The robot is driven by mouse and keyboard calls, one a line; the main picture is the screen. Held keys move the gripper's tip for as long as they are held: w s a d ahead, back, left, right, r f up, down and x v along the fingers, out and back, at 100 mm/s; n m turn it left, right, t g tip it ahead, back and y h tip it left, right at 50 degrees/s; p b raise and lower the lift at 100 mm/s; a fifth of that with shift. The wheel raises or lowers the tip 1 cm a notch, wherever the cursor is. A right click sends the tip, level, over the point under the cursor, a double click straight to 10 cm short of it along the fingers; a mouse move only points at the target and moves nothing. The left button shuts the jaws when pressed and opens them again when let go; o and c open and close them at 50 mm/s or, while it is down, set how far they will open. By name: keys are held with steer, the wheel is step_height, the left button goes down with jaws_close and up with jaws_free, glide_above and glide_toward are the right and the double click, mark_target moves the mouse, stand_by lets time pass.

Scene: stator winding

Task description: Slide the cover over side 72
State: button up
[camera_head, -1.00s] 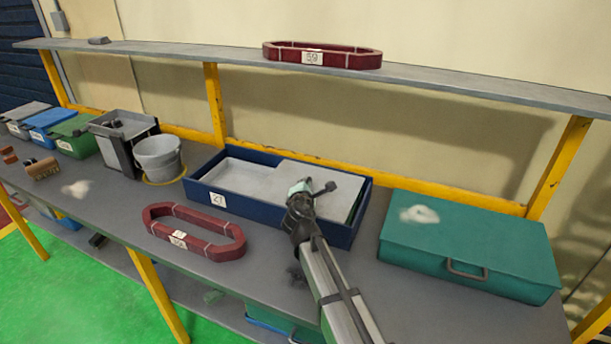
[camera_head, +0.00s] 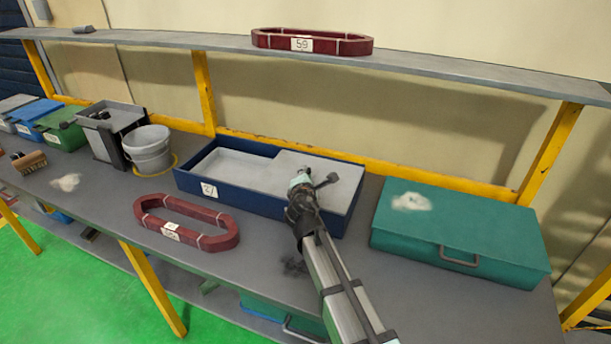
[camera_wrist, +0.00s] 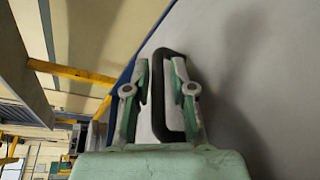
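A blue box (camera_head: 228,200) with a white label reading 27 at its front left stands on the bench. A light grey cover (camera_head: 340,184) lies over its right part. The left part (camera_head: 222,166) is open and shows a pale recess. My gripper (camera_head: 300,178) is over the cover, at its black handle (camera_head: 328,179). In the wrist view, the fingers of my gripper (camera_wrist: 160,80) are partly closed, one on each side of the black handle (camera_wrist: 168,52). The exact finger contact is hard to see. No label reading 72 is visible.
A teal case (camera_head: 455,240) stands close to the right of the box. A red coil (camera_head: 185,222) lies in front on the bench, and another red coil (camera_head: 345,44) is on the shelf (camera_head: 440,72) above. Buckets (camera_head: 148,150) stand left of the box.

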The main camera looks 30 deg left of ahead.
steer(key=shift+s, duration=0.1)
steer(key=v, duration=1.2)
steer(key=shift+a, duration=0.1)
